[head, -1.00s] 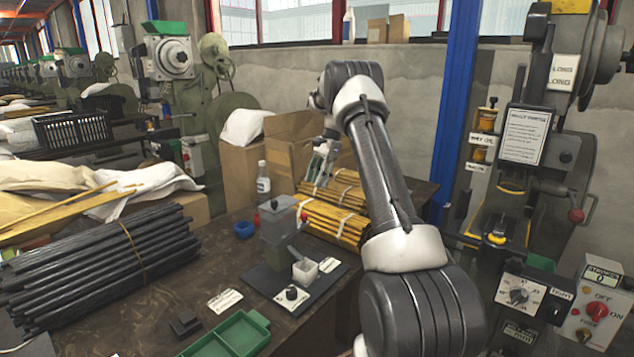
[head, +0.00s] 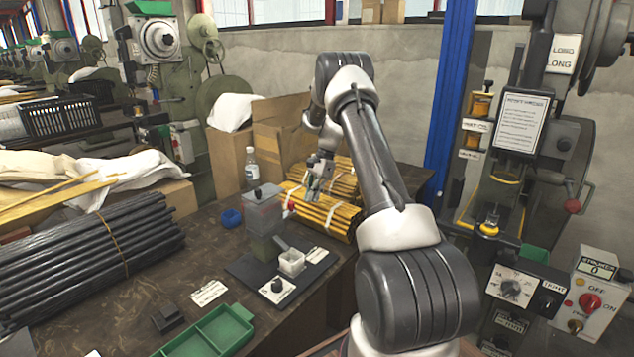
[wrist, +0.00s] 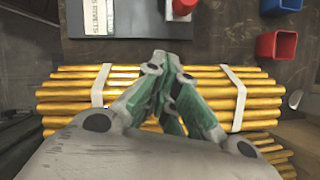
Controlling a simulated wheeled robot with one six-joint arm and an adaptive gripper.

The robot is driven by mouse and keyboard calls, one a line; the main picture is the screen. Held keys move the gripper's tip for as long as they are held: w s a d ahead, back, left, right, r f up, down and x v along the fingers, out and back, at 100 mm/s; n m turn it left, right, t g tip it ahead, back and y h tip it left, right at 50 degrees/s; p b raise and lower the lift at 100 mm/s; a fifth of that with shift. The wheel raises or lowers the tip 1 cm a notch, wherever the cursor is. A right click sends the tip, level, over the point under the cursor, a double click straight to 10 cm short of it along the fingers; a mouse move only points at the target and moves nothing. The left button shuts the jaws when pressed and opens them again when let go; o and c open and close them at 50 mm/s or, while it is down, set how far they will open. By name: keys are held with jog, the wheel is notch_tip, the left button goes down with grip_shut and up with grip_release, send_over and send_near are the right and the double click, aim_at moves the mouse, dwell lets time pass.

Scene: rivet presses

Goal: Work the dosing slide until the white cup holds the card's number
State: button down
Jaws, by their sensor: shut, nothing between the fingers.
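The dosing device, a grey translucent hopper (head: 262,212) on a dark base, stands on the bench at centre in the head view. A small white cup (head: 291,262) sits at its front, with a grey lever-like piece (head: 281,243) just above it. The cup's contents are too small to make out. A white card (head: 208,292) lies left of the base; its writing is unreadable. My gripper (head: 320,172) is shut and empty, over the yellow rod bundle behind the hopper. The wrist view shows its green-padded fingers (wrist: 170,98) together above the rods.
Banded yellow rods (head: 325,212) lie behind the device. A black knob (head: 278,285) is on its base. A green tray (head: 205,335) is in front, dark rods (head: 80,245) are left, and a press (head: 510,200) is right. The wrist view shows a red bin (wrist: 277,44).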

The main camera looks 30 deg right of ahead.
aim_at(292, 213)
jog(key=shift+s+a+r, duration=0.1)
jog(key=shift+a, duration=0.85)
jog(key=shift+s+a+r, duration=0.1)
jog(key=shift+a, duration=0.8)
jog(key=a, duration=0.1)
jog(key=s+a, duration=0.1)
jog(key=a, duration=0.1)
jog(key=shift+a, duration=0.2)
jog(key=shift+s+a, duration=0.2)
jog(key=shift+a, duration=0.1)
